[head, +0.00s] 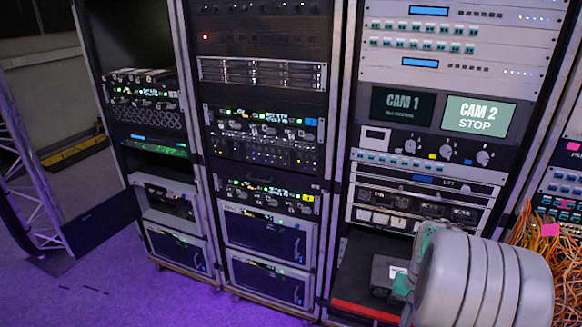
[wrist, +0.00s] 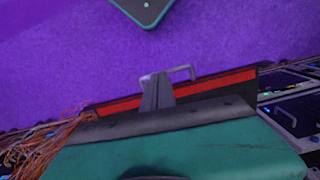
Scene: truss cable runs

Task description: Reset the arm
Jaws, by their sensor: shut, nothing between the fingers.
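My gripper (wrist: 156,82) shows in the wrist view as two dark grey fingers pressed together, shut and empty, standing out from a teal body. The fingers point over a red-edged shelf, and a pale bent handle lies just beyond their tips. In the head view my grey arm (head: 480,280) fills the lower right, with teal parts at its left side. The fingers cannot be made out there. The arm is in front of the right rack's lower bay.
The right rack (head: 460,60) holds panels and a lit CAM 2 STOP screen (head: 478,115). Its open lower bay has a red front edge (head: 365,312). Orange cables (head: 540,255) hang at the far right.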

